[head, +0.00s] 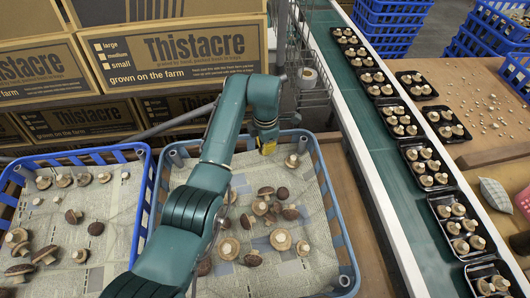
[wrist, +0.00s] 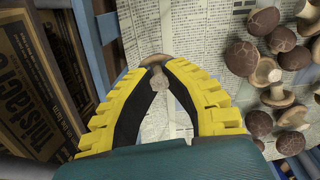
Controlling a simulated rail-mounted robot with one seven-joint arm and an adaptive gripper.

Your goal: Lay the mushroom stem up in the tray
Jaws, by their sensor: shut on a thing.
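My gripper (head: 267,148) is over the far side of the newspaper-lined blue crate, with its yellow fingers pointing down. In the wrist view, the fingers (wrist: 159,72) are closed on a mushroom (wrist: 154,61) with a brown cap edge and a pale stem, the stem toward the palm. The held mushroom cannot be made out clearly in the head view. Black trays stand along the green conveyor on the right; the nearest tray (head: 467,271) holds mushrooms and is cut off by the frame's lower edge. Which tray is meant cannot be told.
Loose mushrooms (head: 281,239) lie in the crate (head: 341,232) below my arm. A second blue crate (head: 146,192) with mushrooms stands left. Stacked cardboard boxes (head: 175,58) rise behind. The white conveyor rail (head: 372,178) runs between the crate and the trays.

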